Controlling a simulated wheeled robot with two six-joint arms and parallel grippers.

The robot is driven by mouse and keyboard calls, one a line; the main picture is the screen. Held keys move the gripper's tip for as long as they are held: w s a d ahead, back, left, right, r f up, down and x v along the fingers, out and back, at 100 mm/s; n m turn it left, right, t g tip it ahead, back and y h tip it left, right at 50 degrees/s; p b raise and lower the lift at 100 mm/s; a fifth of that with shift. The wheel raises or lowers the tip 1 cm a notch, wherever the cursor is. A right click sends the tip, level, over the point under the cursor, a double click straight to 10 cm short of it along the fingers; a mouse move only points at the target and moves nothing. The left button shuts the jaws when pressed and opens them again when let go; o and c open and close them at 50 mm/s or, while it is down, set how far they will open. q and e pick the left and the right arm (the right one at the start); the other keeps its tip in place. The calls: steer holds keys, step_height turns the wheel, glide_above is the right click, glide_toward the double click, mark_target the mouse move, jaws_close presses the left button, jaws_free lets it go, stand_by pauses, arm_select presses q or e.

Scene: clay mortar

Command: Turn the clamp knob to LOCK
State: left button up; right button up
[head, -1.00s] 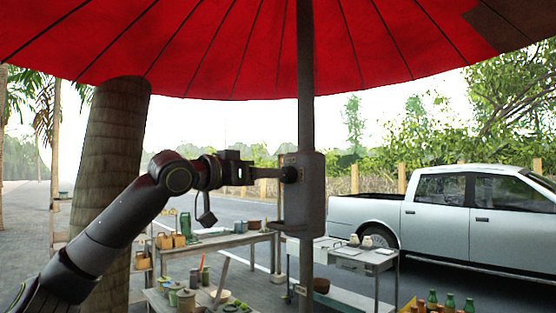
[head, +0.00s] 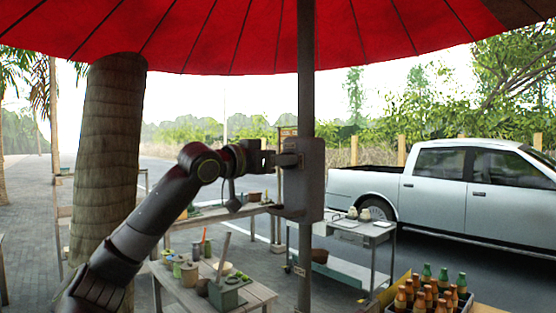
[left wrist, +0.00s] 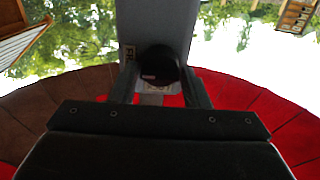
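The grey clamp box (head: 313,172) is on the umbrella pole (head: 306,95), right of my left gripper (head: 291,160) in the head view. In the left wrist view the box (left wrist: 155,22) shows with the round black clamp knob (left wrist: 158,62) on its face. The knob has a small pale reddish mark low on its left side. The two fingers of my left gripper (left wrist: 160,75) lie along both sides of the knob and appear to touch it. A label at the left seems to read FREE. A label below the knob is partly hidden. My right gripper is out of view.
A red umbrella canopy (head: 220,40) spreads overhead. A tree trunk (head: 108,150) stands at the left. A wooden table with pots (head: 240,298), a metal cart (head: 375,232) and a crate of bottles (head: 430,295) stand below. A silver pickup (head: 440,195) is behind.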

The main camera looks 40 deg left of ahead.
arm_select(q)
steer(key=c, duration=0.6)
steer(key=shift+o, duration=0.2)
steer(key=shift+n, duration=0.4)
steer(key=n+b, duration=0.3)
steer(key=n, duration=0.5)
steer(key=n+b, duration=0.3)
steer(key=n, duration=0.6)
steer(key=shift+a+f+b, duration=0.2)
steer(key=shift+b, duration=0.15)
steer(key=o, duration=1)
